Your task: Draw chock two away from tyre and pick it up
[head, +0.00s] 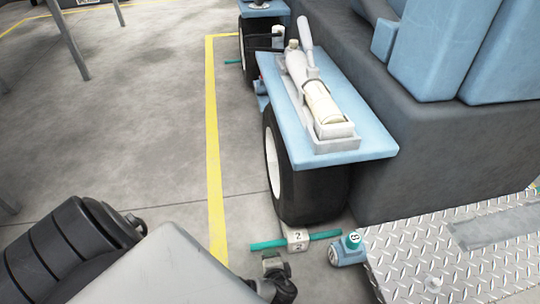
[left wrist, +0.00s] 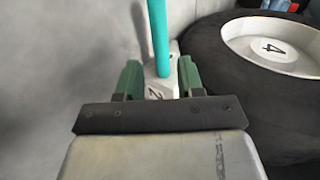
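Chock two is a pale block (head: 297,240) marked "2" with a teal bar (head: 268,244) across it. It sits on the floor at the foot of the near black tyre (head: 312,195). In the left wrist view the chock (left wrist: 160,88) lies between the green fingertips of my left gripper (left wrist: 160,80), with the teal bar rising above it. The fingers are apart on either side of it; whether they touch it is unclear. The tyre with a pale hub marked "4" (left wrist: 270,47) is at right. My right gripper is not in view.
A blue fender (head: 350,157) overhangs the tyre. A yellow line (head: 214,150) and open concrete lie to the left.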

